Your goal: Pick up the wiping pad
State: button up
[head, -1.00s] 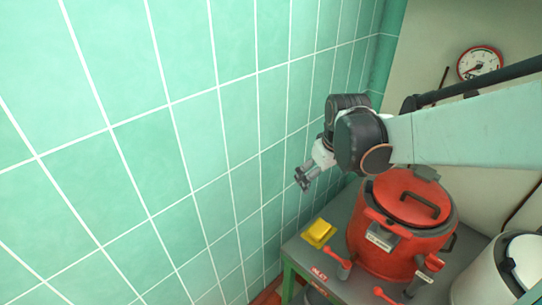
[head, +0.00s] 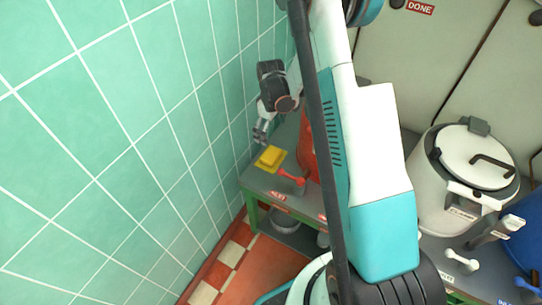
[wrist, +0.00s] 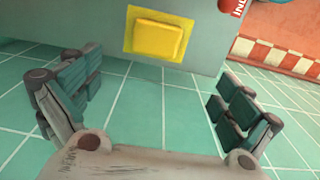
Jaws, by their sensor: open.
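The wiping pad (head: 270,156) is a yellow block that appears to lie on a thin, darker yellow square. It is near the left corner of the grey table (head: 262,180), by the green tiled wall. In the wrist view the pad (wrist: 158,38) shows at the top centre, ahead of the fingers. My gripper (head: 261,134) is open and empty. It hangs near the wall, a little above and behind the pad in the head view. Its two fingers (wrist: 158,98) are spread wide in the wrist view, with nothing between them.
A red kettle (head: 307,150) stands right of the pad, mostly hidden by my arm. A red-handled tap (head: 291,178) sticks out close to the pad. The tiled wall (head: 120,130) closes off the left side.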

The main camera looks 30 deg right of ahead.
jog(key=f, duration=0.2)
jog(key=b, duration=0.3)
send_over(271, 154)
notch_tip(271, 154, down, 8)
jog(key=shift+s+r, duration=0.1)
jog(key=shift+s, duration=0.05)
jog(key=shift+w+d+f+b, duration=0.15)
jog(key=shift+f+b, duration=0.6)
jog(key=shift+f, duration=0.6)
jog(key=shift+w+a+f+b, duration=0.1)
jog(key=shift+f+b, duration=0.65)
jog(key=shift+f, duration=0.6)
jog(key=shift+r, duration=0.1)
jog(key=shift+c, duration=0.3)
jog(key=c, duration=1)
